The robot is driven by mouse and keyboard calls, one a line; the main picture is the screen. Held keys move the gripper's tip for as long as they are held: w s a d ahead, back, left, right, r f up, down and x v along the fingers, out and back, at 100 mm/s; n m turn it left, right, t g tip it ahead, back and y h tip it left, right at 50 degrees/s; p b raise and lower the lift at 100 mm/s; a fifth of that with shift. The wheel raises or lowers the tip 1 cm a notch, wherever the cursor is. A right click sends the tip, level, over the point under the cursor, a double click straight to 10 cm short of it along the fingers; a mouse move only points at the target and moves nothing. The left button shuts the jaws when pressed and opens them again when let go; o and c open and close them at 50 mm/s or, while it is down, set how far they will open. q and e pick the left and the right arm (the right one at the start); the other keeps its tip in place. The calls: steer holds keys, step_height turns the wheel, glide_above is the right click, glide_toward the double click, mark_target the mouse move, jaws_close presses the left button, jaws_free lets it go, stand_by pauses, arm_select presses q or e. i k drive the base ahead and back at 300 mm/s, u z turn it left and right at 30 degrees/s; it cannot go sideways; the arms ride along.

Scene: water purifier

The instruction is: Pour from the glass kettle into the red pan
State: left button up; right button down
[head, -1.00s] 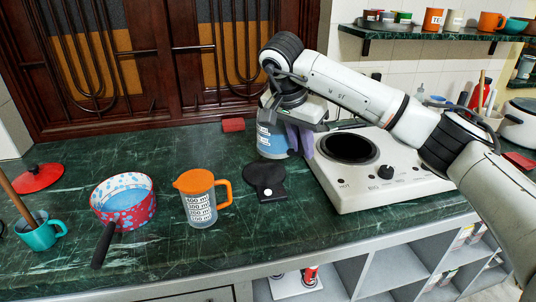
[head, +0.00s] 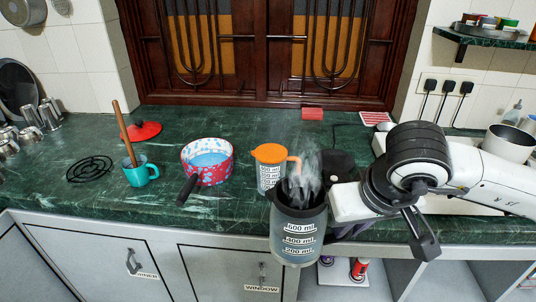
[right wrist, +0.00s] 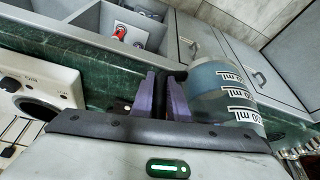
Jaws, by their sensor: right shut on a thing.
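The glass kettle (head: 298,238) is clear with dark trim, and has white volume labels and steam at its top. My right gripper (head: 338,212) is shut on its handle, holding it roughly upright in front of the counter edge. In the right wrist view, the purple fingers (right wrist: 163,98) close on the dark handle beside the kettle (right wrist: 226,92). The red pan (head: 217,173) has a spotted wall, a light blue inside and a black handle pointing to the front. It stands on the counter, left of and behind the kettle, apart from it. My left gripper is out of view.
An orange-lidded measuring jug (head: 268,176) stands between pan and kettle, partly hidden by the kettle. A teal mug (head: 138,176) with a wooden stick and a red lid (head: 142,131) are left of the pan. The counter in front of the pan is clear.

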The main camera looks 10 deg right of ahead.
mark_target(206, 162)
steer(key=u, duration=3.85)
steer(key=k, duration=1.5)
steer(key=z, duration=1.45)
steer(key=i, duration=0.55)
steer(key=u, duration=0.05)
